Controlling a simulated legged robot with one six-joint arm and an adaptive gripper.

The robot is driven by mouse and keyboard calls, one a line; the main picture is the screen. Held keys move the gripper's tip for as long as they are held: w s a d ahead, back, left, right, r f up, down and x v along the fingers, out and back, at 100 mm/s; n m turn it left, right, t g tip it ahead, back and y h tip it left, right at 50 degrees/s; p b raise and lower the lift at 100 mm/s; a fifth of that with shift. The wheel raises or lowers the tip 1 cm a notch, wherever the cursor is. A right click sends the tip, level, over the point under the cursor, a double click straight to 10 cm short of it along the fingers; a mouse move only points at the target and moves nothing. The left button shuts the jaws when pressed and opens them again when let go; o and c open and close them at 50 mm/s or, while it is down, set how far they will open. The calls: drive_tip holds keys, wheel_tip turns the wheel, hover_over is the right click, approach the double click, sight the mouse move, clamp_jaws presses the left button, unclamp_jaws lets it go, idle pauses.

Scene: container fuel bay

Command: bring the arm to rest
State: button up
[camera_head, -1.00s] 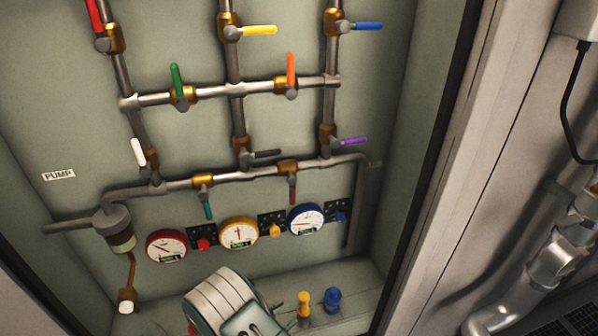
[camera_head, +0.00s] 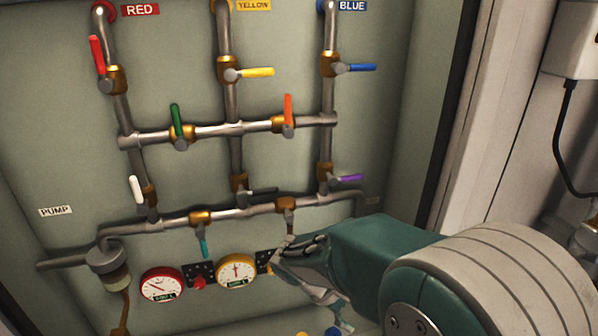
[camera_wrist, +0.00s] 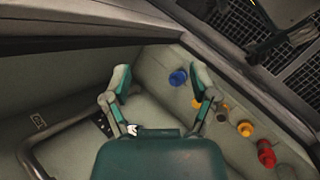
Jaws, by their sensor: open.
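My arm (camera_head: 385,262) reaches in from the lower right in the head view, in front of the pipe panel. My gripper (camera_head: 300,268) points left at its end, over the lower right gauges. In the wrist view my gripper (camera_wrist: 163,82) shows its two fingers spread apart with nothing between them. It hides the blue gauge in the head view.
The panel carries pipes with several coloured valve handles, such as the red one (camera_head: 97,56) and purple one (camera_head: 346,178). A red gauge (camera_head: 161,286) and yellow gauge (camera_head: 236,269) sit below.

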drive_tip(key=s+d+r+m+t+y, duration=0.4)
drive_tip(key=s+r+m+y, duration=0.3)
drive_tip(key=s+r, duration=0.5)
drive_tip(key=shift+s+r+m+t+y, duration=0.15)
drive_tip(key=shift+s+m+t+y, duration=0.15)
drive_tip(key=shift+s+m+t, duration=0.65)
